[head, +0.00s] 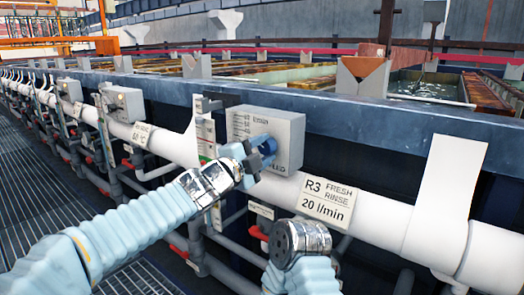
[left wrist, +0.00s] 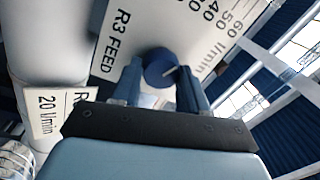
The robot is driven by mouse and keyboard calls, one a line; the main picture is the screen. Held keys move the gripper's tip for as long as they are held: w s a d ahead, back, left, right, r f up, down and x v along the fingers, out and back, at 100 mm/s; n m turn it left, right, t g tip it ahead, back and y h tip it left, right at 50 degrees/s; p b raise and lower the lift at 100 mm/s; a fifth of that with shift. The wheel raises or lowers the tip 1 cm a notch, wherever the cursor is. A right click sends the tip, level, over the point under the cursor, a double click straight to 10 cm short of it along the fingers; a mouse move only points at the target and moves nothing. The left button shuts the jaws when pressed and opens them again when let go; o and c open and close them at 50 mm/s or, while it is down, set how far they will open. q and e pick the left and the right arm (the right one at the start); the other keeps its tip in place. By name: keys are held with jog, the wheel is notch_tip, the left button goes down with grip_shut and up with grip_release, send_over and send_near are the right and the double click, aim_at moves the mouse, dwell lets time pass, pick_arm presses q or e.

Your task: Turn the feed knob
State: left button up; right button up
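The feed knob (left wrist: 158,68) is a round blue knob with a pale pointer line, on the white R3 FEED panel in the left wrist view. In the head view the blue knob (head: 263,143) is partly hidden by my left gripper, on the front of a grey box (head: 290,127). My left gripper (head: 262,158) is at the knob. In the left wrist view its two blue fingers (left wrist: 158,88) stand on either side of the knob, very near it; contact is unclear. My right arm's metallic wrist shows at the bottom, but no right fingers are visible.
A white pipe (head: 385,225) runs below the box, with an R3 FRESH RINSE 20 l/min label (head: 328,199). Red-handled valves (head: 257,233) and grey pipes lie below. A blue-grey tank rim (head: 420,122) runs above. A grated walkway (head: 45,205) is at left.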

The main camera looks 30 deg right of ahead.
pick_arm(q)
jog(key=o, duration=0.4)
jog(key=shift+o, duration=0.2)
jog(key=shift+a+f, duration=0.1)
jog(key=shift+a, duration=0.1)
jog(key=b+v, duration=0.3)
jog(key=v, duration=1)
jog(key=shift+s+a, duration=0.15)
jog(key=shift+a, duration=0.05)
